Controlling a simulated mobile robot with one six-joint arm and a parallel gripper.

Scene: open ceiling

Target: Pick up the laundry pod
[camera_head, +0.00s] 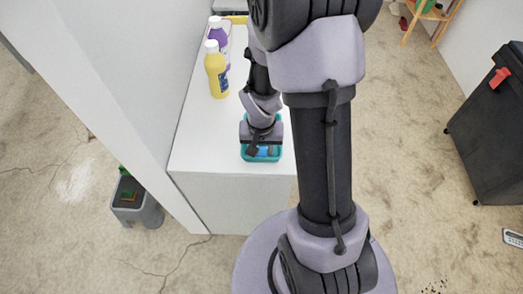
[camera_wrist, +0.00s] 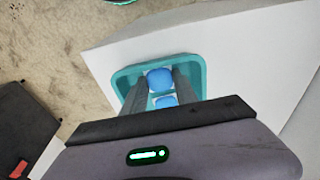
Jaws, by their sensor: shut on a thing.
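The laundry pod (camera_wrist: 159,79) shows as blue lobes with a pale patch between them in the wrist view. I cannot tell whether this is one pod or two. My gripper (camera_wrist: 160,77) is shut on it, with one dark finger on each side. The pod is over or inside a teal tray (camera_wrist: 195,68), and I cannot tell whether it touches the bottom. In the head view my gripper (camera_head: 262,151) points down into the tray (camera_head: 246,157), and the pod is a small blue patch between the fingers.
The tray stands near the front edge of a white counter (camera_head: 203,150). A yellow bottle (camera_head: 216,72) and a purple bottle (camera_head: 218,36) stand farther back on it. A white wall (camera_head: 130,90) borders the counter's left. A black bin (camera_head: 490,130) stands at the right.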

